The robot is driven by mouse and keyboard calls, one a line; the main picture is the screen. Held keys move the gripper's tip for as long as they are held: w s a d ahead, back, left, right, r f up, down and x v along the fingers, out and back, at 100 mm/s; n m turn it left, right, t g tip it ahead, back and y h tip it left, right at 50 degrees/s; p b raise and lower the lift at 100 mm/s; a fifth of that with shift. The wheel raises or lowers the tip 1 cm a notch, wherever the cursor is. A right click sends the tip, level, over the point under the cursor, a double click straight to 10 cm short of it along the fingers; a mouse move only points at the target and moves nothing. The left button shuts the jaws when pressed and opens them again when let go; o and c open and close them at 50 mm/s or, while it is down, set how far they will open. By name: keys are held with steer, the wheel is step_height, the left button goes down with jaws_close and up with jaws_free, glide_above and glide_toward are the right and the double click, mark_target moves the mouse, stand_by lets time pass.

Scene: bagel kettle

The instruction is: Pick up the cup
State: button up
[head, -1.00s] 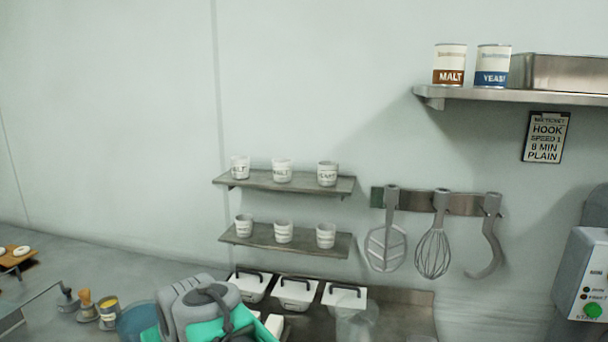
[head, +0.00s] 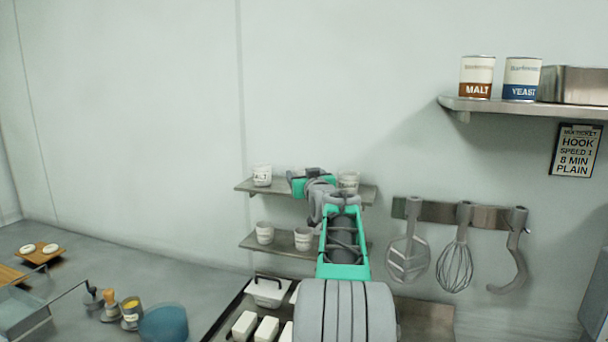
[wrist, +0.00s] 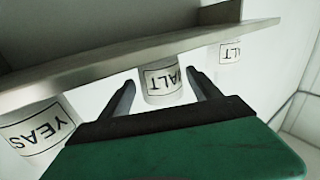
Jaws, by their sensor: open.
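White labelled cups stand on the upper wall shelf (head: 240,187). The SALT cup (head: 262,176) is at its left end and the YEAST cup (head: 348,182) at its right, partly covered by my arm. My gripper (head: 298,182) hides the middle cup in the head view. In the wrist view, which is upside down, this MALT cup (wrist: 164,90) lies between the two open fingers of my gripper (wrist: 162,77). Whether the fingers touch it cannot be told. The YEAST cup (wrist: 38,130) and the SALT cup (wrist: 228,52) flank it there.
The lower shelf (head: 250,241) holds more cups (head: 264,232), partly behind my arm. Metal tools (head: 456,250) hang on a rail to the right. The wall to the left is bare.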

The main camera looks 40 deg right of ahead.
steer(key=shift+w+d, duration=0.15)
steer(key=shift+w, duration=0.05)
steer(key=shift+s, duration=0.1)
steer(key=c, duration=1.4)
